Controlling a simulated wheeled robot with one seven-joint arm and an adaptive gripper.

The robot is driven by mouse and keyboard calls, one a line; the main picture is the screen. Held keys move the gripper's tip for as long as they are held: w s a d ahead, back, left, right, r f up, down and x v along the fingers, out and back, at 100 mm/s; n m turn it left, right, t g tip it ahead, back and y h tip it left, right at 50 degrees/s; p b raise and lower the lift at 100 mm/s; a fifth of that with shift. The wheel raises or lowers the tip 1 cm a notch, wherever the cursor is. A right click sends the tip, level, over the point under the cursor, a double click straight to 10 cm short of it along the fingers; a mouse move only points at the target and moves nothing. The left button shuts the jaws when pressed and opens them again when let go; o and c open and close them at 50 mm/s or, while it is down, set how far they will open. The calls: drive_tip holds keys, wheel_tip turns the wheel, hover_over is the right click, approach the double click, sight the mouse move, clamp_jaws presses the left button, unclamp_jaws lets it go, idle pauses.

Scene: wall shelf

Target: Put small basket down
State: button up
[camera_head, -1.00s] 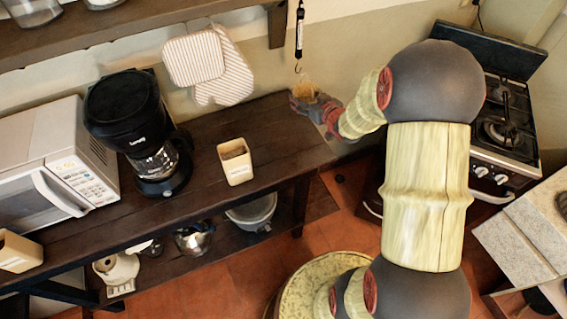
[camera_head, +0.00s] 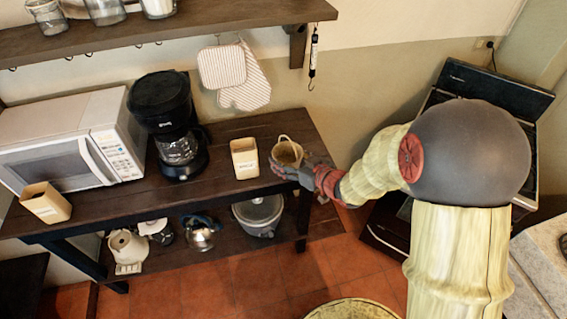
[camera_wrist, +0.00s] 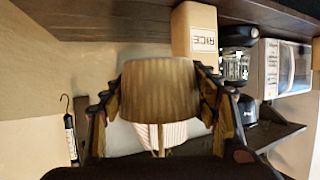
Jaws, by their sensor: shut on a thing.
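The small basket (camera_head: 287,152) is a tan, ribbed basket with a thin handle. In the head view it is at the right end of the dark wooden table (camera_head: 215,190), right of a cream canister. My gripper (camera_head: 290,172) is shut on it from the front right. In the wrist view the basket (camera_wrist: 160,88) sits between the two fingers of my gripper (camera_wrist: 158,95), with its handle toward the camera's lower side.
The cream canister (camera_head: 244,158), marked RICE in the wrist view (camera_wrist: 197,38), stands close left of the basket. A coffee maker (camera_head: 170,120) and microwave (camera_head: 75,140) are farther left. A wall shelf (camera_head: 170,25) and a hanging scale (camera_head: 314,55) are above.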

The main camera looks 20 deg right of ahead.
drive_tip(key=w+f, duration=0.1)
drive_tip(key=w, duration=0.1)
drive_tip(key=w+f+b, duration=0.1)
drive_tip(key=w, duration=0.1)
drive_tip(key=w+f, duration=0.1)
drive_tip(key=w, duration=0.1)
drive_tip(key=shift+w+d+f+b, duration=0.1)
drive_tip(key=shift+d+b, duration=0.2)
drive_tip(key=shift+b, duration=0.05)
drive_tip(key=w+f, duration=0.1)
drive_tip(key=w+f+b, duration=0.1)
drive_tip(key=w+f, duration=0.1)
drive_tip(key=w+f+b, duration=0.1)
drive_tip(key=f, duration=0.1)
drive_tip(key=shift+w+d, duration=0.25)
drive_tip(key=shift+w, duration=0.05)
drive_tip(key=shift+w+f, duration=0.2)
drive_tip(key=shift+f, duration=0.15)
drive_tip(key=shift+w+f+b, duration=0.1)
drive_tip(key=shift+f+b, duration=0.9)
drive_tip(key=shift+f, duration=0.55)
drive_tip(key=shift+f, duration=0.1)
